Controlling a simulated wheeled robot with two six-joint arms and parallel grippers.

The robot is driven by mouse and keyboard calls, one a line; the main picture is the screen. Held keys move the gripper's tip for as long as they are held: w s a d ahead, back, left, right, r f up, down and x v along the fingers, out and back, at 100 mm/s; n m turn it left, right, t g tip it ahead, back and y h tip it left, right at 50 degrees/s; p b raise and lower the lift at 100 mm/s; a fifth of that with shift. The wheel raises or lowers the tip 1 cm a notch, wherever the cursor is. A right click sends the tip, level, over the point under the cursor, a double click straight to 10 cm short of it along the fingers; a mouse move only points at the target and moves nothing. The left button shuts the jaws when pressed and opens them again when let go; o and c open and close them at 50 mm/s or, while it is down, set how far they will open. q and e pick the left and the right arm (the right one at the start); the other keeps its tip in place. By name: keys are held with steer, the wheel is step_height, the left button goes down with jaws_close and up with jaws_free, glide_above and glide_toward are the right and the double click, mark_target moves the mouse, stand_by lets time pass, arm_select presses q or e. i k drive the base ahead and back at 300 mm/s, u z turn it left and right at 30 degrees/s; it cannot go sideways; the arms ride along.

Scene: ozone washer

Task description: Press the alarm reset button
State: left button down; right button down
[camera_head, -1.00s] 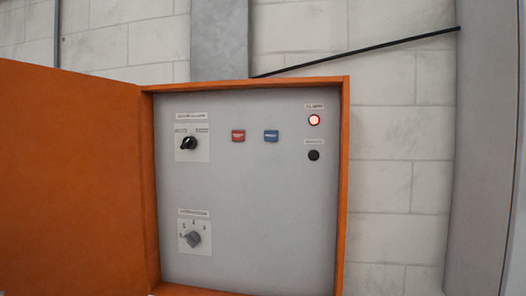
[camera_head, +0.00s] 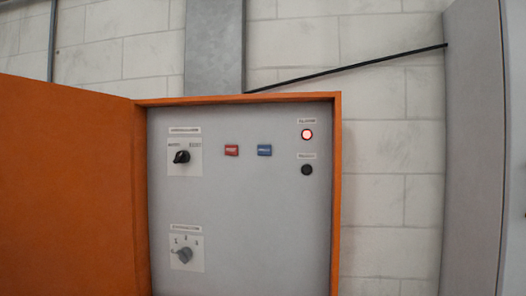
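An open orange control box with a grey panel (camera_head: 240,230) is on the wall in the head view. At its upper right a round red lamp (camera_head: 306,134) is lit, with a small label above it. Below it is a round black button (camera_head: 307,170) with its own label; the label text is too blurred to read. Neither of my grippers is in view.
A black rotary switch (camera_head: 182,157) is at the panel's upper left and a grey selector knob (camera_head: 184,255) below it. The orange door (camera_head: 65,190) stands open to the left. A grey cabinet (camera_head: 472,150) stands at the right. The space before the panel looks clear.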

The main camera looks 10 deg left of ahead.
mark_target(263, 150)
steer(key=u, duration=0.05)
steer(key=k, duration=0.65)
steer(key=u, duration=0.7)
steer(key=i, duration=1.15)
steer(key=z, duration=0.3)
